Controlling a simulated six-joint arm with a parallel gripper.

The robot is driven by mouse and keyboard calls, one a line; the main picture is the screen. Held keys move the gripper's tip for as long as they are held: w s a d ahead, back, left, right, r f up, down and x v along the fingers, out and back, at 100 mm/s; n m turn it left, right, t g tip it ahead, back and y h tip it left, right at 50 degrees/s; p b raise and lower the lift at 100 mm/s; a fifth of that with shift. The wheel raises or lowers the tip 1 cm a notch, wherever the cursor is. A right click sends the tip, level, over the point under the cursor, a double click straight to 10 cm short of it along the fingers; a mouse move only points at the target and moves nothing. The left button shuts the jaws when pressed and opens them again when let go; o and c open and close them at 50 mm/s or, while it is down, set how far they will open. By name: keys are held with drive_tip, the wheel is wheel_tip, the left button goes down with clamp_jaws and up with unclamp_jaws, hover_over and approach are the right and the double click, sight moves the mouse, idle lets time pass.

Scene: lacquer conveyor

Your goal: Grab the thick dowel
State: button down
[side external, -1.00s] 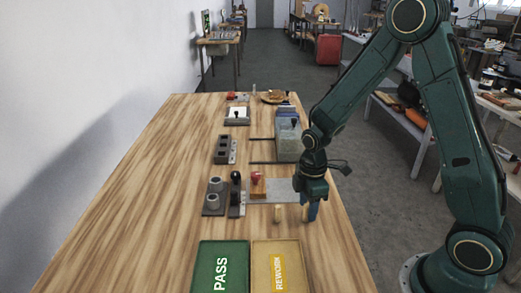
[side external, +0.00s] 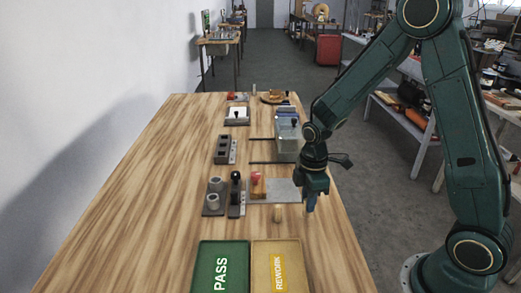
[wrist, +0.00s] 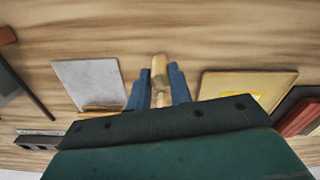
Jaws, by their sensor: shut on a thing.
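My gripper (side external: 311,203) is at the right side of the wooden table, fingers pointing down. In the wrist view its blue fingers (wrist: 157,88) are shut on a pale wooden dowel, the thick dowel (wrist: 158,70). The held dowel is mostly hidden by the fingers in the side view.
A green PASS tray (side external: 206,265) and a yellow REWORK tray (side external: 258,252) lie at the near edge. A fixture with grey cylinders (side external: 214,211) and a red-topped stamp (side external: 257,186) stand left. The table's left part is clear.

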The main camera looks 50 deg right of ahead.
wheel_tip(320, 180, up, 18)
idle(0.5)
drive_tip(key=shift+r, duration=0.1)
